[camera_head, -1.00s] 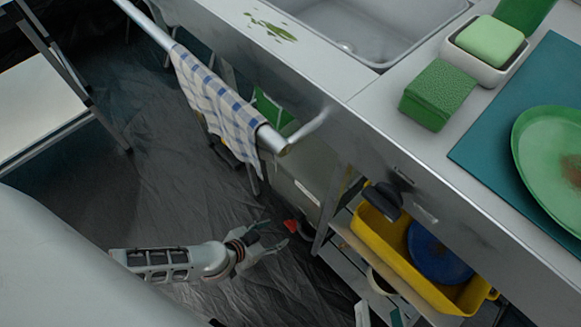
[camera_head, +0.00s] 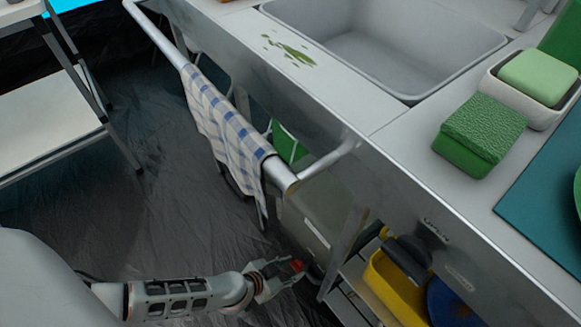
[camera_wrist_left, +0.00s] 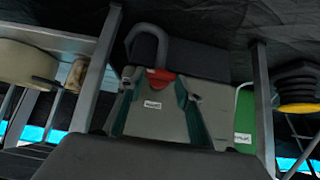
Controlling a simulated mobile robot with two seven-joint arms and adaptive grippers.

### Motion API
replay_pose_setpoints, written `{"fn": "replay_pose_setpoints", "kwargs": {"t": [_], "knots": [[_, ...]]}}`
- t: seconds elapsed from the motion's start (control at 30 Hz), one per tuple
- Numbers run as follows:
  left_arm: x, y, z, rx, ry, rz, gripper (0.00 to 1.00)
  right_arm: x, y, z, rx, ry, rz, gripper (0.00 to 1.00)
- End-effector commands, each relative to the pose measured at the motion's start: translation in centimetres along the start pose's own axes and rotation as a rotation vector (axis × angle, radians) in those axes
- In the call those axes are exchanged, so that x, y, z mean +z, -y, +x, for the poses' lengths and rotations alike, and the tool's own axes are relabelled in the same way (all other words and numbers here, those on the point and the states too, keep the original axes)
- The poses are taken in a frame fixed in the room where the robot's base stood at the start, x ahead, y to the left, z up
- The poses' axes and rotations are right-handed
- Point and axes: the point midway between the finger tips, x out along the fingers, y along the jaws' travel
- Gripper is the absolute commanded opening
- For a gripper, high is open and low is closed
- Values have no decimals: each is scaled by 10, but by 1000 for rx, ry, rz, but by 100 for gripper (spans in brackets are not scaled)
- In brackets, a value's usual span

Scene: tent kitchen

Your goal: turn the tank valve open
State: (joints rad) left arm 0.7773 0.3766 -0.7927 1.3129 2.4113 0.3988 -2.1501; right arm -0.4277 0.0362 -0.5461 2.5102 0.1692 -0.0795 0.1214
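The tank valve shows as a small red handle (camera_head: 297,265) low beneath the sink counter. It also shows in the left wrist view (camera_wrist_left: 160,80), with a dark curved hose above it. My left gripper (camera_head: 284,274) reaches in from the left, low over the floor, with its fingertips at the red handle. In the left wrist view its two teal-padded fingers (camera_wrist_left: 157,88) are apart, one on each side of the handle. I cannot tell whether they touch it. A grey labelled body shows behind the fingers. My right gripper is not in view.
A towel (camera_head: 225,130) hangs on the counter's metal rail (camera_head: 282,178), above my left arm. A counter leg (camera_head: 343,245) stands right of the gripper. A yellow bin (camera_head: 395,290) is on the shelf beyond. A white shelf rack (camera_head: 45,120) stands left; dark floor lies between.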

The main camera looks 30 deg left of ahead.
Motion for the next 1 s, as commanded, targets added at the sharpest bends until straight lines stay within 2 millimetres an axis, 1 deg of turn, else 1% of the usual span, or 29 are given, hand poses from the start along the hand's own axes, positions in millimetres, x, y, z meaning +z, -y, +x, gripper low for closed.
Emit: {"fn": "replay_pose_setpoints", "kwargs": {"t": [0.47, 0.73, 1.0], "knots": [[-1, 3, 0, 28, -1, -23, 13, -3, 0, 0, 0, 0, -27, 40], [-1, 6, 0, 112, 0, -107, 13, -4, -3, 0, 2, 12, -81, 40], [4, 8, 1, 204, 4, -200, 13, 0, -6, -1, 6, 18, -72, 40]]}}
